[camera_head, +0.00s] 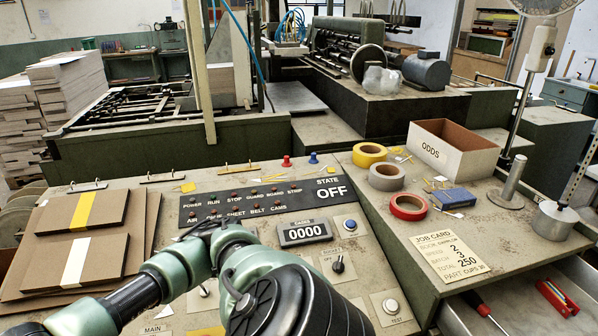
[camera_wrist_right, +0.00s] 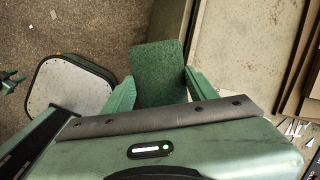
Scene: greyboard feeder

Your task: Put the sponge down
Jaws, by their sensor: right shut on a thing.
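The sponge (camera_wrist_right: 158,72) is a flat dark green block in the right wrist view. My right gripper (camera_wrist_right: 160,88) is shut on it, with one green finger on each side. The sponge's near end is hidden behind the gripper body. Speckled floor shows below and beyond it, with the edge of a pale surface to the right. In the head view an arm of mine bends over the console and runs out at the lower left; its gripper and the sponge are outside that view.
The console (camera_head: 160,205) has brown boards (camera_head: 85,222) at its left and a counter (camera_head: 303,232) mid-panel. The right-hand top carries tape rolls (camera_head: 386,177), a blue block (camera_head: 453,198), a job card (camera_head: 451,257) and an ODDS box (camera_head: 440,160). An open drawer (camera_head: 470,318) is below.

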